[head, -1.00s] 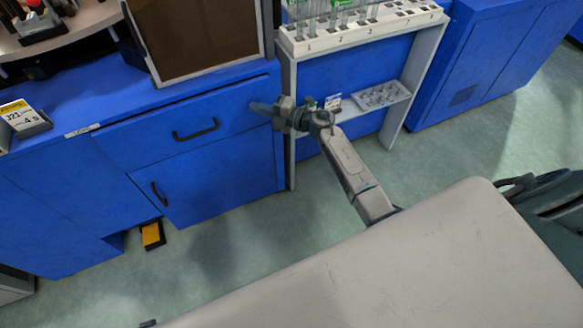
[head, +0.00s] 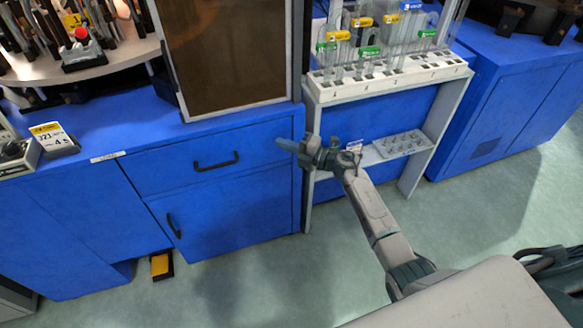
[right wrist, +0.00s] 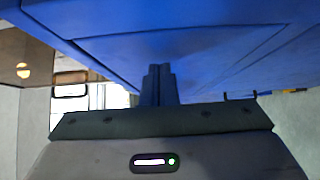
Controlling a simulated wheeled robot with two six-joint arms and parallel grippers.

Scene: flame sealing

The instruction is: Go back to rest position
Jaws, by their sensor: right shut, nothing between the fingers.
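My right gripper (head: 285,144) is in the head view, in front of the upper right part of the blue cabinet, at the end of my raised right arm. It points left and is shut and empty. In the right wrist view its closed fingers (right wrist: 158,85) stand together at the centre, with blue cabinet surfaces beyond them. I cannot tell whether it touches the cabinet. My left gripper is not in view.
The blue cabinet (head: 218,204) has a drawer and a door, both shut. A white rack (head: 340,90) of tubes with coloured labels stands right of it, above a small shelf tray (head: 402,143). Another blue cabinet (head: 505,90) stands further right.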

